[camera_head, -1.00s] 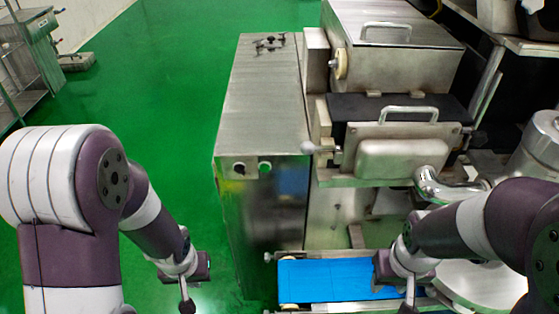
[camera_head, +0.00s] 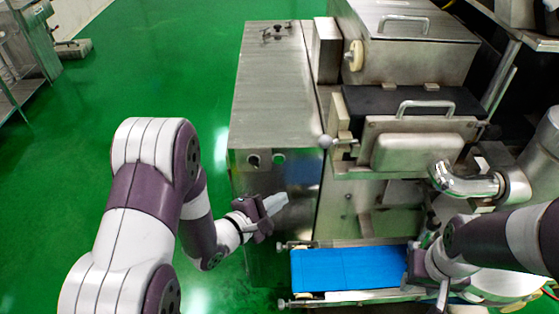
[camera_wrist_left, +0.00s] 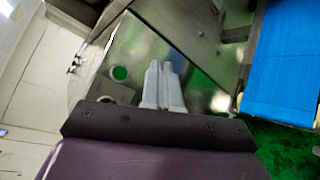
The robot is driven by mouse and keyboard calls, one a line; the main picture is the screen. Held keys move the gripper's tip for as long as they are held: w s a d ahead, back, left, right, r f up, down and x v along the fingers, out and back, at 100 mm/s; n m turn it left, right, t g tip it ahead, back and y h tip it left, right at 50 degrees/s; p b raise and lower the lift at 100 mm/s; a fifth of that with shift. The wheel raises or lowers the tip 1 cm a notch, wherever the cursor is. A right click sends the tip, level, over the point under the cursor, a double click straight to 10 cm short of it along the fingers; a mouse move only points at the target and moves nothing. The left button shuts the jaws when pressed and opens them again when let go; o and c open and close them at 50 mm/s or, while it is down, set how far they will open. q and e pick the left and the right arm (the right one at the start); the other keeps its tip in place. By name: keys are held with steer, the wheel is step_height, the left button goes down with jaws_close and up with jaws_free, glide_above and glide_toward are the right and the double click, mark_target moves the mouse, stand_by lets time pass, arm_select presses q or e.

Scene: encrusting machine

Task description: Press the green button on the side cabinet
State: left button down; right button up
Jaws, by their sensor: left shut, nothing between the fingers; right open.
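The side cabinet (camera_head: 262,95) is a tall grey metal box left of the machine. On its front face, near the top, are a dark knob (camera_head: 253,160) and the green button (camera_head: 279,158) to its right. The green button also shows in the left wrist view (camera_wrist_left: 120,73). My left gripper (camera_head: 284,200) is shut and empty in front of the cabinet, below the button and apart from it in the head view. Its closed fingers show in the left wrist view (camera_wrist_left: 163,68), to the right of the button. My right gripper (camera_head: 440,290) is at the lower right, partly cut off.
The encrusting machine (camera_head: 410,130) stands right of the cabinet, with a round-ended lever (camera_head: 326,142) sticking out near the cabinet's corner. A blue conveyor belt (camera_head: 345,269) lies low in front. Green floor (camera_head: 100,180) is free on the left.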

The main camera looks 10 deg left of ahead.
mark_target(279, 161)
arm_select(q)
steer(key=w+a+b, duration=0.1)
steer(key=w+a, duration=0.1)
steer(key=w, duration=0.6)
steer(key=shift+w+a, duration=0.25)
steer(key=shift+w, duration=0.15)
stand_by(1.8)
steer(key=shift+w+a, duration=0.1)
steer(key=shift+w, duration=0.15)
